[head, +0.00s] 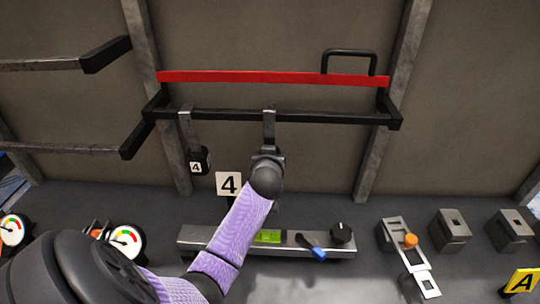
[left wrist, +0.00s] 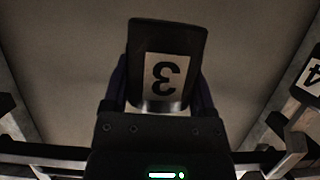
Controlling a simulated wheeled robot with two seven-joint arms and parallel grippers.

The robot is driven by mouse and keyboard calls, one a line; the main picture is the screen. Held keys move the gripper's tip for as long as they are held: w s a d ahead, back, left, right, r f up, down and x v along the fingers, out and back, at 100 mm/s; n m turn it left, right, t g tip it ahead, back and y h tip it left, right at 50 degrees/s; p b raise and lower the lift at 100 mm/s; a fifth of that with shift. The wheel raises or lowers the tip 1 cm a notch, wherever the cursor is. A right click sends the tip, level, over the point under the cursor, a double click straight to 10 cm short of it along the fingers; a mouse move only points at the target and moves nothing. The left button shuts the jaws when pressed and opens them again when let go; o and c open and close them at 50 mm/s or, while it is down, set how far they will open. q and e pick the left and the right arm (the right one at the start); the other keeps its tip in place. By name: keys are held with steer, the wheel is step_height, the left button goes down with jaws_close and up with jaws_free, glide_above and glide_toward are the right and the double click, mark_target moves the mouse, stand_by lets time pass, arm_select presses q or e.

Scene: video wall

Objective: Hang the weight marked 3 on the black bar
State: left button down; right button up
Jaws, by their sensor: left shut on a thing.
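The weight marked 3 (left wrist: 165,45) sits between the fingers of my left gripper (left wrist: 160,95) in the left wrist view, its label upside down there. In the head view, my left gripper (head: 267,160) is just below the black bar (head: 325,117), and the forearm hides the weight's body. The weight's grey metal hanger (head: 268,128) rises from the gripper to the bar, its top at bar height. I cannot tell whether the bar carries it. A weight marked 4 (head: 199,161) hangs from the bar to the left. My right gripper is not in view.
A red bar (head: 240,77) with a black handle (head: 348,52) runs above the black bar. Gauges stand at left, grey blocks at right (head: 450,230). The black bar's right half is clear.

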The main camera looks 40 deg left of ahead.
arm_select(q)
jaws_free()
steer(key=shift+f, duration=0.1)
